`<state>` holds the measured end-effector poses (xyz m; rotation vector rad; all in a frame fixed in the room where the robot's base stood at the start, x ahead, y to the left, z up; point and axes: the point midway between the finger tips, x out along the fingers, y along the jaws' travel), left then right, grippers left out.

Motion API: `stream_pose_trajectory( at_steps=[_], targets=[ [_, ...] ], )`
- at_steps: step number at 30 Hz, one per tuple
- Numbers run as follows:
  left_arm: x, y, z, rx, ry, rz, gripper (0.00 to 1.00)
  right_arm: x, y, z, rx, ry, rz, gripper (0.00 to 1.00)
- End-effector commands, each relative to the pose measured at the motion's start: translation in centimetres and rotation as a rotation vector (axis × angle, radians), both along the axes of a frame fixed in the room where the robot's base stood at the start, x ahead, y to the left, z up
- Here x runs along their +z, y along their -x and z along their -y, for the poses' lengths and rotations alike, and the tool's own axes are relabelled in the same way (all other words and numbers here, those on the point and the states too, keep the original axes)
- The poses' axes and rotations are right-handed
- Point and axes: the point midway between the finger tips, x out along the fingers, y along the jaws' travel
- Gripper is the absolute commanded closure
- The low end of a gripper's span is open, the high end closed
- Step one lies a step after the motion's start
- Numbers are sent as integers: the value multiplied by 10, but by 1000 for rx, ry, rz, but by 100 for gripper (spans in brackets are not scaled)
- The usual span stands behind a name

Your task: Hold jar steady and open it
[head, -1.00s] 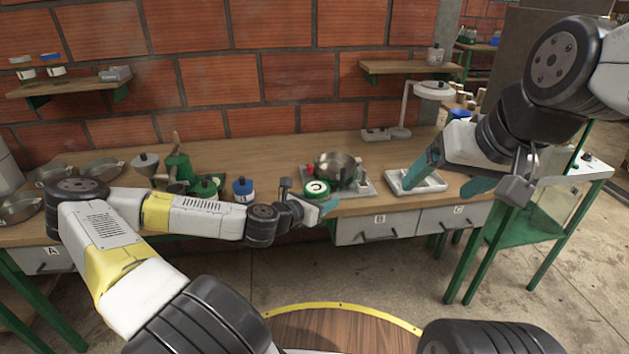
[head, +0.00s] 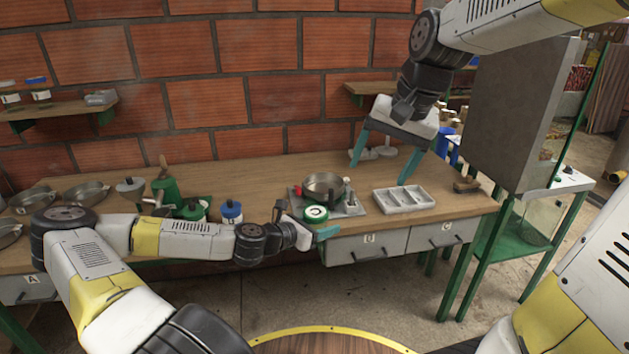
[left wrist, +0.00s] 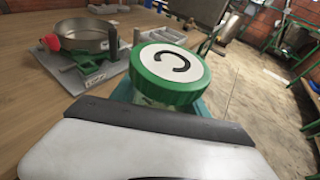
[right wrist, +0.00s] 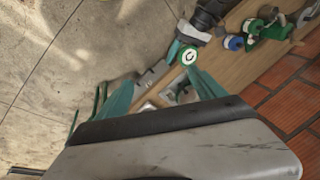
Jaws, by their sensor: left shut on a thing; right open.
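The jar has a green lid with a white top and a dark curved mark; its lid (head: 315,213) shows near the front edge of the workbench. My left gripper (head: 322,232) is shut on the jar, low around its body. In the left wrist view the lid (left wrist: 168,74) fills the middle, and most of the jar body is hidden by the gripper. My right gripper (head: 386,160) is open and empty, its fingers pointing down, above and to the right of the jar. In the right wrist view the lid (right wrist: 188,55) shows beyond the open fingers (right wrist: 160,88).
A metal pan (head: 324,187) on a grey burner plate (head: 352,207) stands just behind the jar. A grey compartment tray (head: 404,200) lies to the right. A blue-lidded jar (head: 231,211) and a green grinder (head: 166,187) stand to the left. A grey panel (head: 520,110) rises at the right.

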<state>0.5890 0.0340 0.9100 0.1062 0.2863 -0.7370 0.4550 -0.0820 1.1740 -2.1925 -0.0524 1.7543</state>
Motion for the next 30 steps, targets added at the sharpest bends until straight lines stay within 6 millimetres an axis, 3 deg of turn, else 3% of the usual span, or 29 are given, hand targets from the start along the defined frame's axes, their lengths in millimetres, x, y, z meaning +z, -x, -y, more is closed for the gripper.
stream_pose_trajectory(
  at_steps=[6,15,21,30],
  targets=[
    [0,0,0,0,1,1,100,-29,-52,-45,-95,37,-135,21],
    [0,0,0,0,1,1,100,-81,-100,-110,-227,141,-251,21],
    [0,0,0,0,1,1,100,-104,-113,-135,-278,191,-275,21],
    [0,0,0,0,1,1,100,-131,-115,-141,-293,206,-282,21]
  ],
)
